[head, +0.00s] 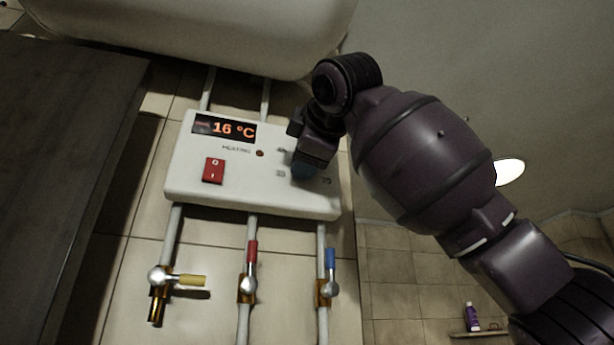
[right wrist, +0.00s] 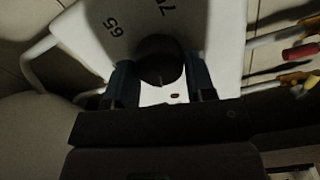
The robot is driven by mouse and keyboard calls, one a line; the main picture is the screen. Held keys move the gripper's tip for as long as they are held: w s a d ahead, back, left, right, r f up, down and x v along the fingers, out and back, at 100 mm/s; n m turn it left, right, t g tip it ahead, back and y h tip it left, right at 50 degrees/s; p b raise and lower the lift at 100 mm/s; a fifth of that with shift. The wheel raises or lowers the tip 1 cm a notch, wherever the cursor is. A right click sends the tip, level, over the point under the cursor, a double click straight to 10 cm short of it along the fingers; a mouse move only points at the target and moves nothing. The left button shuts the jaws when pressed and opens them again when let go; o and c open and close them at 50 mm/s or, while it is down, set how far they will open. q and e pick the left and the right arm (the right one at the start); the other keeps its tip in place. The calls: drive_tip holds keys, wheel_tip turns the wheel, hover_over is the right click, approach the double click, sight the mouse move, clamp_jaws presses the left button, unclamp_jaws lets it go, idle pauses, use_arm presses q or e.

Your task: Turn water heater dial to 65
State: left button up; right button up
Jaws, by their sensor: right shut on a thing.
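The water heater control box (head: 240,190) is white and fixed to the tiled wall, with a display (head: 225,129) reading 16 °C and a red switch (head: 213,170). My right gripper (head: 308,168) is at the box's right part and hides the dial in the head view. In the right wrist view, the dark round dial (right wrist: 160,60) sits between the two blue fingers of my right gripper (right wrist: 162,84), which is shut on it. The printed 65 (right wrist: 111,25) shows beside the dial. Where the dial points cannot be told. My left gripper is not in view.
A dark panel (head: 60,170) stands at left. A purple bottle (head: 471,316) is at lower right.

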drive_tip(key=shift+w+d+m+b, duration=0.15)
drive_tip(key=shift+m+b, duration=0.6)
drive_tip(key=shift+m, duration=5.85)
drive_tip(key=shift+d+m+b, duration=0.2)
drive_tip(key=shift+m+b, duration=0.5)
drive_tip(key=shift+m, duration=5.9)
drive_tip(key=o, duration=0.9)
drive_tip(key=shift+o, duration=0.2)
